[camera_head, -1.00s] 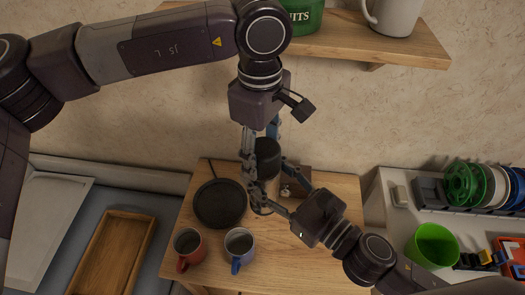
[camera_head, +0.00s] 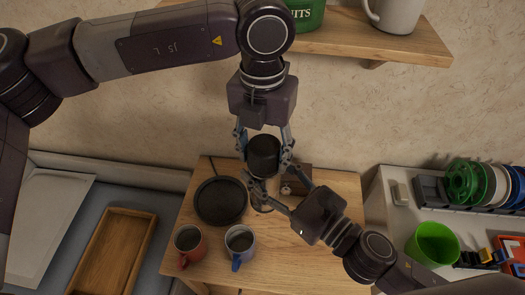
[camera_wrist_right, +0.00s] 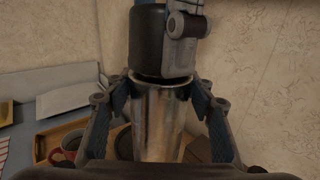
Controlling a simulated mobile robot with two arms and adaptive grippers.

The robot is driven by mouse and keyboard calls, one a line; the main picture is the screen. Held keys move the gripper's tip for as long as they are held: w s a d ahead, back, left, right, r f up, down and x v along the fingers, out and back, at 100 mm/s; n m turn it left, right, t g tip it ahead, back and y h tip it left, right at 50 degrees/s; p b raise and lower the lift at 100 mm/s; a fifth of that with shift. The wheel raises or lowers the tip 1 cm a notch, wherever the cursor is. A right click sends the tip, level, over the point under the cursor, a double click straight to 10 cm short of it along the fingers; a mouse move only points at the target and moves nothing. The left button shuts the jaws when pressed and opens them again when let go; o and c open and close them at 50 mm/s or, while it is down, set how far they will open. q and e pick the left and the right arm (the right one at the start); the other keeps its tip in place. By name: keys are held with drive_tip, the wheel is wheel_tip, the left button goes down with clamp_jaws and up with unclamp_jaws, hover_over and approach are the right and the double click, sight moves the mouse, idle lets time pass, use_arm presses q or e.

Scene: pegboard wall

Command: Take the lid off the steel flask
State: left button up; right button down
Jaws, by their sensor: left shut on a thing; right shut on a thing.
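The steel flask (camera_wrist_right: 158,120) stands upright in the right wrist view, with a shiny metal body. My right gripper (camera_wrist_right: 163,98) is shut on the body, one finger on each side. The black lid (camera_head: 263,152) is at the top of the flask and also shows in the right wrist view (camera_wrist_right: 147,42). My left gripper (camera_head: 264,160) reaches down from above and is shut on the lid, its fingers left and right of it. A dark band shows between lid and flask rim; I cannot tell whether they are apart. In the head view my grippers hide most of the flask.
A black pan (camera_head: 220,201), a red mug (camera_head: 188,243) and a blue mug (camera_head: 239,244) are on the wooden table (camera_head: 285,255). A brown item (camera_head: 299,180) lies behind my right gripper. A wooden shelf (camera_head: 345,45) hangs above. A green cup (camera_head: 433,243) stands at right.

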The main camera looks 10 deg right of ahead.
use_arm(q)
drive_tip(key=n, duration=0.7)
drive_tip(key=shift+w+r, duration=0.1)
drive_tip(key=shift+w, duration=0.1)
drive_tip(key=n, duration=0.5)
drive_tip(key=shift+d, duration=0.15)
drive_tip(key=n, duration=0.5)
drive_tip(key=shift+w+n, duration=0.1)
drive_tip(key=shift+n, duration=0.2)
drive_tip(key=n, duration=0.3)
drive_tip(key=shift+d+r, duration=0.1)
drive_tip(key=shift+n, duration=1.5)
drive_tip(key=o, duration=1.3)
drive_tip(key=shift+d, duration=0.1)
